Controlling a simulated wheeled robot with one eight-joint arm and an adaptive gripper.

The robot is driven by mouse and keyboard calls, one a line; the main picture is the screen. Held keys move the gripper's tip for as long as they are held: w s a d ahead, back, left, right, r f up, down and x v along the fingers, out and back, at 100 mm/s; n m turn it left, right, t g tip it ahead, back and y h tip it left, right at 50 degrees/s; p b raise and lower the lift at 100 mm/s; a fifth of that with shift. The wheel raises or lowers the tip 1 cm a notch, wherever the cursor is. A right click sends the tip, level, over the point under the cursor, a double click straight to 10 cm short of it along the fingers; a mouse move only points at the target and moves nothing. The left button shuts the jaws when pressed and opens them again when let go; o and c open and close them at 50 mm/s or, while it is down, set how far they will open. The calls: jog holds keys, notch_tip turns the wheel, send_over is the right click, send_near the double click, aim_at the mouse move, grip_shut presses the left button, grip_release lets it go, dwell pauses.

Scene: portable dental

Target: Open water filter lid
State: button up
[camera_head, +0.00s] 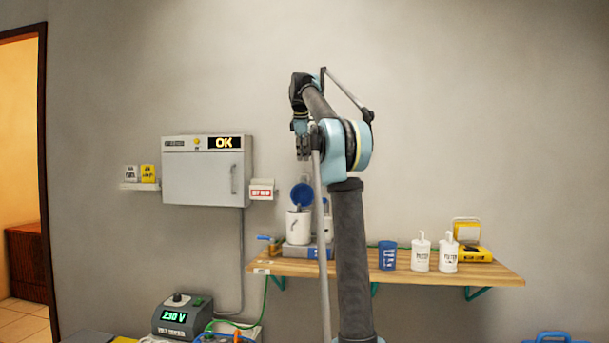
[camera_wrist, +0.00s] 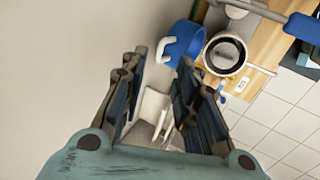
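The water filter is a white canister (camera_head: 297,228) on the left part of the wooden shelf. Its round blue lid (camera_head: 302,194) stands raised above the canister. In the wrist view the canister's round mouth (camera_wrist: 226,54) is uncovered, with dark inside, and the blue lid (camera_wrist: 182,40) stands upright beside it with a white handle (camera_wrist: 165,48). My gripper (camera_head: 303,155) is above the lid in the head view. In the wrist view my gripper (camera_wrist: 160,75) has its fingers spread, with the lid beyond the fingertips. It holds nothing.
The wooden shelf (camera_head: 400,270) also holds a blue cup (camera_head: 388,255), two white filter cartridges (camera_head: 421,252) and a yellow case (camera_head: 472,254). A grey wall cabinet (camera_head: 203,172) is left of my gripper, with a small red-and-white sign (camera_head: 262,189) beside it. Wall space above the shelf's right half is clear.

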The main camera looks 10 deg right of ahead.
jog(key=x, duration=0.8)
jog(key=shift+w+f, duration=0.1)
jog(key=shift+f, duration=0.1)
grip_shut()
